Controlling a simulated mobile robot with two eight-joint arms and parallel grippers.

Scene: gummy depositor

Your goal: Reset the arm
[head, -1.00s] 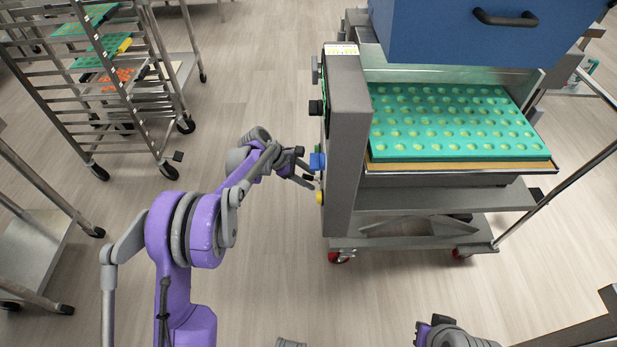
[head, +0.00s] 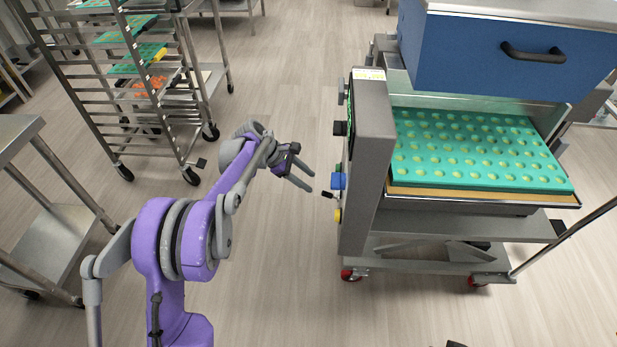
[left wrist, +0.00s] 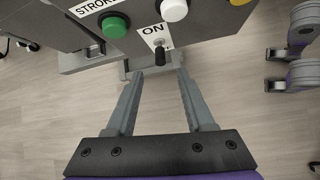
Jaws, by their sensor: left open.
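My left gripper (head: 311,182) is open and empty, its two fingers spread and pointing at the side panel of the gummy depositor (head: 369,165). In the head view there is a gap of floor between the fingertips and the panel. In the left wrist view the fingers (left wrist: 159,72) frame a small black-tipped toggle switch (left wrist: 160,55) under an "ON" label, without touching it. A green button (left wrist: 114,26) and a white button (left wrist: 174,9) sit above.
A teal mold tray (head: 470,150) lies in the depositor under its blue hopper (head: 480,55). A wheeled rack (head: 110,90) with trays stands at the back left, and a steel table (head: 50,240) at the left. Floor between them and the depositor is clear.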

